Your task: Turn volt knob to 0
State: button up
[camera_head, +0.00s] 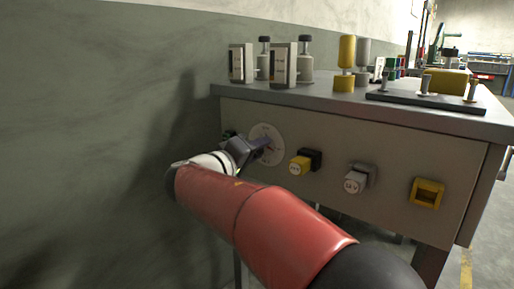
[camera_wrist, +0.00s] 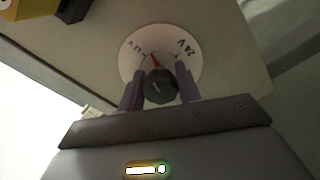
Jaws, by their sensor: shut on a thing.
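The volt knob is a dark, faceted knob (camera_wrist: 160,87) at the centre of a round white dial (camera_wrist: 132,62) in the wrist view. The dial carries a red mark and printed labels, one reading 24 V and another that looks like 12 V. My gripper (camera_wrist: 160,88) is shut on the knob, with one purple-grey finger on each side. In the head view the dial (camera_head: 266,131) is on the left part of the bench's front panel, and my gripper (camera_head: 262,144) reaches it from the left. There the knob is hidden by the gripper.
The front panel (camera_head: 390,150) also carries a yellow button (camera_head: 299,166), a white button (camera_head: 354,183) and a yellow square frame (camera_head: 427,193). Meters and posts stand on the bench top (camera_head: 340,97). A grey wall (camera_head: 90,120) is close on the left.

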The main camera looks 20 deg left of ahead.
jog(key=n+p, duration=0.1)
jog(key=n, duration=0.1)
jog(key=n+p, duration=0.1)
jog(key=n, duration=0.1)
jog(key=n+p, duration=0.1)
jog(key=shift+r+n, duration=0.25)
jog(key=shift+n, duration=0.15)
jog(key=n+p, duration=0.4)
jog(key=n, duration=0.1)
jog(key=shift+r, duration=0.1)
jog(key=n+p, duration=0.6)
jog(key=shift+a+n+p, duration=0.15)
jog(key=shift+n+p, duration=0.2)
jog(key=shift+n, duration=0.05)
jog(key=shift+f+n+p, duration=0.2)
jog(key=shift+n+p, duration=0.85)
jog(key=shift+n, duration=0.95)
jog(key=o, duration=1)
jog(key=shift+c, duration=0.2)
